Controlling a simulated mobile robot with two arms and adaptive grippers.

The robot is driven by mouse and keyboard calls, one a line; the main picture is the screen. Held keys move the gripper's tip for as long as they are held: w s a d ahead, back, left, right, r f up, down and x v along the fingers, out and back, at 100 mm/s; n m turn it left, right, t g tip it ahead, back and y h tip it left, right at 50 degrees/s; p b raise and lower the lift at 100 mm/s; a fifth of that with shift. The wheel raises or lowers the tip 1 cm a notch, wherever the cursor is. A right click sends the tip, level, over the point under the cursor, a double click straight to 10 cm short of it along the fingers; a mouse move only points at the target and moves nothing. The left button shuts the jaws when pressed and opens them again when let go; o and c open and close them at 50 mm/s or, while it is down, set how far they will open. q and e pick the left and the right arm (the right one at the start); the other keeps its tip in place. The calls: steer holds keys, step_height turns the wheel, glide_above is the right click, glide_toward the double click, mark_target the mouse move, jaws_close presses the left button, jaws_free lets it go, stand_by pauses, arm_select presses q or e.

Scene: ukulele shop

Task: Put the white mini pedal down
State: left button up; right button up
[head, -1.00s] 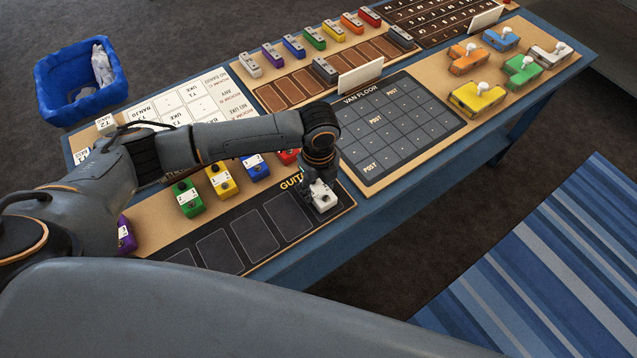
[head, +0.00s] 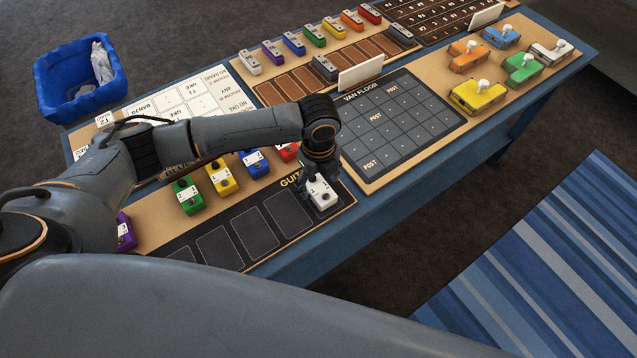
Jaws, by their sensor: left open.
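The white mini pedal (head: 322,193) sits on the rightmost outlined slot of the black guitar board (head: 342,203), near the table's front edge. My left gripper (head: 318,176) is open, directly above and behind the white pedal. Its fingers are small and dark here, and I cannot tell whether they still touch the pedal. My right gripper is not in view.
Green (head: 188,196), yellow (head: 222,177), blue (head: 254,163) and red (head: 287,151) pedals stand behind the board, partly near my arm. A purple pedal (head: 125,232) is at left. The other visible board slots (head: 257,230) are empty. The van floor grid (head: 400,130) is clear.

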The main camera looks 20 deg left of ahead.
mark_target(319, 188)
arm_select(q)
step_height(319, 188, up, 11)
steer(key=b, duration=0.1)
steer(key=shift+f, duration=0.15)
stand_by(0.5)
